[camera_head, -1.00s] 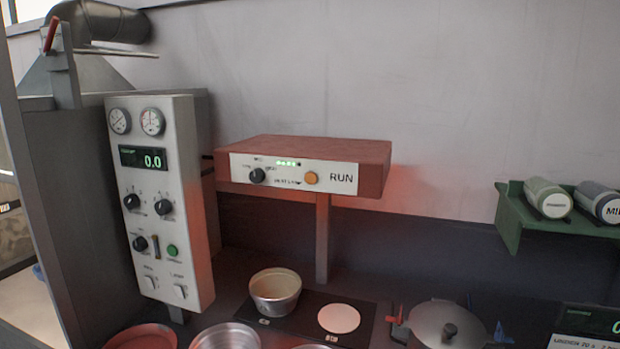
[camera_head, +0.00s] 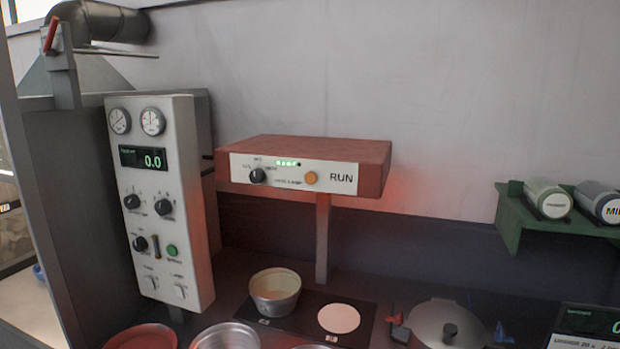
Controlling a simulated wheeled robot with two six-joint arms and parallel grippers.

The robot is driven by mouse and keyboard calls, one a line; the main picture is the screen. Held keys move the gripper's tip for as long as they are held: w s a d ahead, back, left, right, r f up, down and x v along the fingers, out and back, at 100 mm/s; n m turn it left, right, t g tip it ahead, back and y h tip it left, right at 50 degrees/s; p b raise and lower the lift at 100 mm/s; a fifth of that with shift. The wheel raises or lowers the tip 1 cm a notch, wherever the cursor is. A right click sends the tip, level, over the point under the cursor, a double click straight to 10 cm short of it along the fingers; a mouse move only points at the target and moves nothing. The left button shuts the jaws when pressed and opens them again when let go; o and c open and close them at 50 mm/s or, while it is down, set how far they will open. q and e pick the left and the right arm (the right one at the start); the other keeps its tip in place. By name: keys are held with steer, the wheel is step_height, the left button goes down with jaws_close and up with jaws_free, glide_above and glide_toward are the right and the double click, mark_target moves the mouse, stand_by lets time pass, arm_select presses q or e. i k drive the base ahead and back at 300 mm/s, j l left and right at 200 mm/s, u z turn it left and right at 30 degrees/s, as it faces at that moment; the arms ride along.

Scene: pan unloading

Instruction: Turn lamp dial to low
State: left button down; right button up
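The lamp unit (camera_head: 310,150) is a reddish-brown box on a post, with a white front panel marked RUN. Its black dial (camera_head: 257,176) sits at the left of that panel, with small labels around it that are too blurred to read surely. A row of small green lights (camera_head: 286,163) is lit above, and an orange button (camera_head: 311,178) is right of the dial. A red glow shows on the wall and cabinet nearby. Neither of my grippers is in view.
A grey control cabinet (camera_head: 160,215) with gauges and knobs stands left of the lamp. Below are a metal pot (camera_head: 275,291), a white disc (camera_head: 338,318), a lidded pan (camera_head: 446,322) and a red dish (camera_head: 143,338). A green shelf (camera_head: 511,212) holds canisters at right.

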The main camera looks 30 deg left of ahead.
mark_target(258, 176)
steer(key=u, duration=1.25)
